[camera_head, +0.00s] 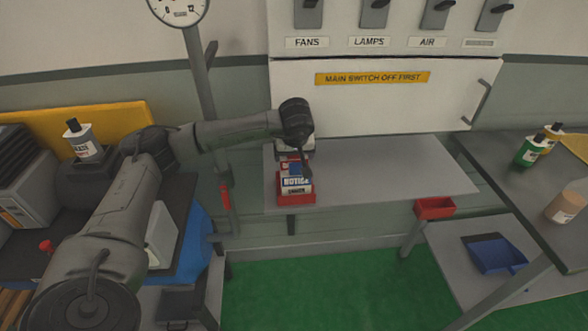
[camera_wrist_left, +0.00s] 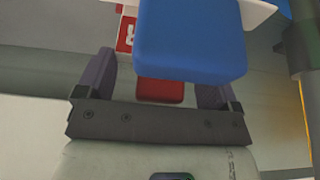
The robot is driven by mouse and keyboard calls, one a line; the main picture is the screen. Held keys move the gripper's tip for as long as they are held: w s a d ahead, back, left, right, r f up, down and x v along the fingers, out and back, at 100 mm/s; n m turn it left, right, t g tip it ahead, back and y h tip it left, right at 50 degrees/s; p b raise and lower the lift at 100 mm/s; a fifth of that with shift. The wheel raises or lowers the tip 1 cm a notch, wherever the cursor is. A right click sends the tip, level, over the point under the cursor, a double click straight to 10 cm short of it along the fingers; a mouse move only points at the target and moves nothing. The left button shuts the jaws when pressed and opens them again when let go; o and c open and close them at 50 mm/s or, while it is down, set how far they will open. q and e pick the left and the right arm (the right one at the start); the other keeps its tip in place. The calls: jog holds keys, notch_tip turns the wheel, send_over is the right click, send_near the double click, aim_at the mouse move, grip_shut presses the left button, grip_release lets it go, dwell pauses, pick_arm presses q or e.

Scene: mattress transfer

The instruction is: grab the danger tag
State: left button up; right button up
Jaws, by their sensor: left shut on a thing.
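A red holder (camera_head: 297,199) sits at the front left of the grey shelf under the cabinet. It holds upright tags, with a blue tag reading NOTICE (camera_head: 295,182) and a small dark label low on its front. My left gripper (camera_head: 302,170) reaches down at the holder, its fingers partly hidden by the tags. In the left wrist view, a large blue block (camera_wrist_left: 190,40) stands close in front of the fingers. A red piece (camera_wrist_left: 160,90) shows between the fingers. The gripper is shut on a tag; which one is not clear. A red tag with white lettering (camera_wrist_left: 126,34) shows behind.
The grey shelf (camera_head: 385,170) is clear to the right of the holder. A cabinet (camera_head: 380,95) with switches stands behind it. A gauge post (camera_head: 200,70) rises to the left. A red bin (camera_head: 434,208) hangs at right, by a table (camera_head: 510,185) with bottles.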

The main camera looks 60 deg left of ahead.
pick_arm(q)
jog(key=c, duration=0.4)
jog(key=shift+r, duration=0.1)
